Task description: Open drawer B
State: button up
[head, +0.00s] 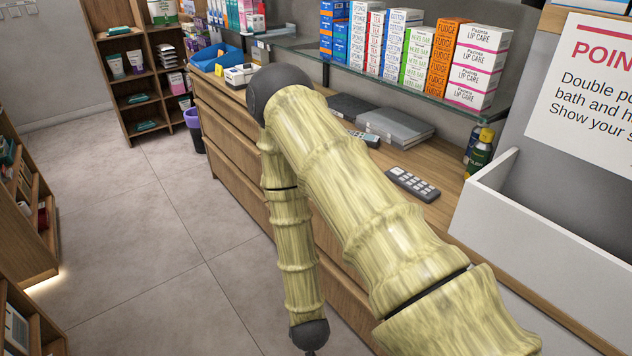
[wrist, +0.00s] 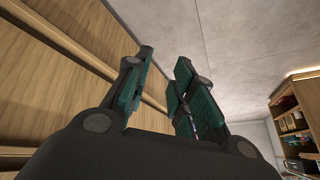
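The wooden drawer fronts of the counter (head: 240,150) run along its left face in the head view, split by long horizontal ledges. No letter shows on them, so I cannot tell which is drawer B. My arm hides part of this face. In the wrist view, wooden fronts (wrist: 45,85) with long ledges between them fill the left side, and they look closed. My gripper (wrist: 165,62) is open and empty, its two teal-padded fingers apart. The left finger is close to a ledge; I cannot tell whether it touches. In the head view the fingers are out of sight below the frame.
The counter top holds a keypad (head: 412,184), a grey flat box (head: 392,128) and a white bin (head: 545,235). A glass shelf with boxes stands above. Clear tiled floor (head: 160,230) lies left of the counter. A purple-lined bin (head: 194,130) and shelves (head: 135,75) stand behind.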

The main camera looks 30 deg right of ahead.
jog(key=w+d+r+m+t+h+b, duration=0.2)
jog(key=w+d+r+m, duration=0.1)
jog(key=w, duration=0.5)
jog(key=w+d+r+m+t+h+b, duration=0.2)
jog(key=w+m, duration=0.2)
jog(key=w, duration=0.3)
jog(key=w+d+r+m+g+h+b, duration=0.1)
jog(key=w+d+r+m+h+b, duration=0.15)
jog(key=w+d+r+m, duration=0.35)
jog(key=w+d+r+m+h+b, duration=0.1)
jog(key=r+m+h, duration=0.35)
jog(key=r, duration=0.25)
jog(key=w+d+r+m+g+h+b, duration=0.1)
jog(key=w+d+r+m+h+b, duration=0.2)
jog(key=r+m, duration=0.35)
jog(key=p+x, duration=0.1)
jog(key=x, duration=1)
jog(key=shift+w+r+n, duration=0.15)
jog(key=shift+w+n, duration=0.15)
jog(key=shift+n, duration=0.1)
grip_shut()
